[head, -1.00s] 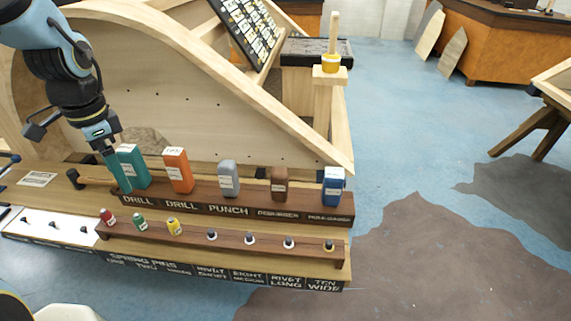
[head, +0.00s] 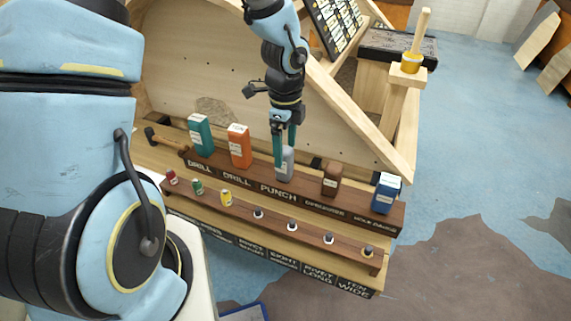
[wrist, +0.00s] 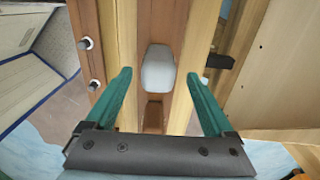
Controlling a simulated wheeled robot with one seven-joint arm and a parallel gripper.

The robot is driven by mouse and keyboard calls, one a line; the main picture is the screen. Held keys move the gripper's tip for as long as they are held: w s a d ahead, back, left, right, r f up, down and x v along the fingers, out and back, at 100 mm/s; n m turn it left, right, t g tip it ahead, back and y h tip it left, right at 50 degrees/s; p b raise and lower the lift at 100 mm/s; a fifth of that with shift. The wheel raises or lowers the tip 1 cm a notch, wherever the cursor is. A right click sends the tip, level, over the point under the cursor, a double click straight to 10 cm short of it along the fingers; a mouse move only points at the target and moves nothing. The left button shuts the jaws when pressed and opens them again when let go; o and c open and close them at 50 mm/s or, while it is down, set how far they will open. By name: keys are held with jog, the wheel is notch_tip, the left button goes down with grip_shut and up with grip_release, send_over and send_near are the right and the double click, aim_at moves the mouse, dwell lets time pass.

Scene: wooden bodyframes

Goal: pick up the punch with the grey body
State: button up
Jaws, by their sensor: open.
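The grey punch (head: 286,164) stands upright in the rack above the label PUNCH, between the orange drill and the brown block. My gripper (head: 284,150) is right at it in the head view, with its teal fingers pointing down and partly covering it. In the wrist view the grey punch (wrist: 157,68) shows from above, just beyond and between the two open fingertips of my gripper (wrist: 159,76). The fingers are apart and hold nothing. I cannot tell from these views how far down the fingers reach beside it.
The teal drill (head: 200,135) and orange drill (head: 239,147) stand left of the punch. The brown block (head: 331,180) and blue block (head: 385,193) stand right. A lower strip (head: 310,239) holds several small pins. A wooden frame rises behind the rack.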

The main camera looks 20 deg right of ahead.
aim_at(284, 161)
notch_tip(284, 161, down, 5)
jog(key=shift+a+r, duration=0.15)
jog(key=shift+r, duration=0.05)
grip_shut()
dwell(0.6)
